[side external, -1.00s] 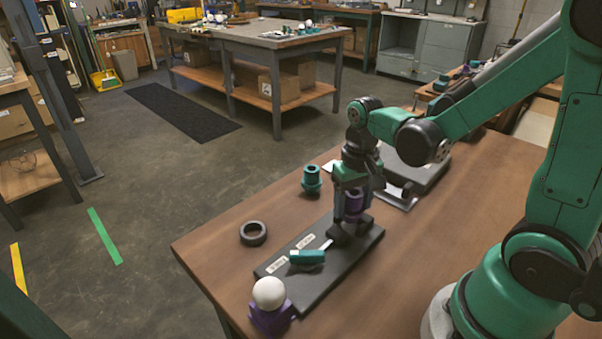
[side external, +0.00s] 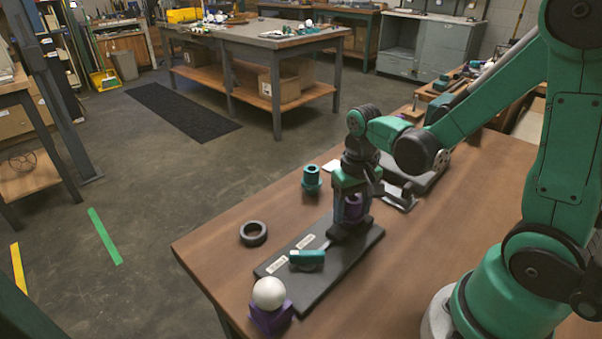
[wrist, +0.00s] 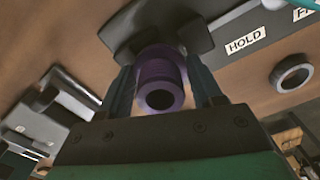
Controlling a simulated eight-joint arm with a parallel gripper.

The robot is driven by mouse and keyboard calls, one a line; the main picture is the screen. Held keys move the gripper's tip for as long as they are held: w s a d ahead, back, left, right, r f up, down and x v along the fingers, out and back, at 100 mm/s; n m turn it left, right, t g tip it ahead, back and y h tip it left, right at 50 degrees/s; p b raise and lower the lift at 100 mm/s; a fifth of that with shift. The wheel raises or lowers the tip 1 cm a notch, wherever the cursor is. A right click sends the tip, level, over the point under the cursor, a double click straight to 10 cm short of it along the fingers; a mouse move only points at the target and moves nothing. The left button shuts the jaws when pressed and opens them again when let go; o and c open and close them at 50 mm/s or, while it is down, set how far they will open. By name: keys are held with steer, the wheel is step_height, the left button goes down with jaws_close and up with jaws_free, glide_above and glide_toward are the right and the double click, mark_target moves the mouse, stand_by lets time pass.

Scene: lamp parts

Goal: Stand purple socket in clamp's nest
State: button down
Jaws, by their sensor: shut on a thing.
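The purple socket (side external: 353,207) is upright between the fingers of my gripper (side external: 352,210), which is shut on it. In the wrist view the socket (wrist: 160,82) shows its round hollow end between the two fingers. The clamp (side external: 345,232) is a dark block on a dark base plate (side external: 335,272), with a teal-handled lever (side external: 307,257) lying toward the left. The socket is at the clamp's block; the gripper hides whether it is fully down in the nest. In the wrist view the block (wrist: 150,30) is right behind the socket.
A teal socket (side external: 312,179) and a dark ring (side external: 253,233) stand on the table left of the plate. A white ball on a purple holder (side external: 269,295) is at the front edge. A grey device (side external: 418,175) lies behind the gripper.

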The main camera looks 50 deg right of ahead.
steer(key=shift+f, duration=0.4)
stand_by(0.5)
steer(key=shift+c, duration=0.3)
jaws_free()
steer(key=shift+r, duration=0.1)
steer(key=shift+r, duration=2.35)
steer(key=shift+a+r, duration=0.15)
steer(key=shift+r, duration=0.35)
steer(key=a+r+n+t, duration=0.4)
steer(key=a+r+t, duration=0.1)
steer(key=t, duration=0.2)
steer(key=shift+w+a+n, duration=0.15)
steer(key=shift+a+n, duration=0.05)
steer(key=shift+n, duration=0.1)
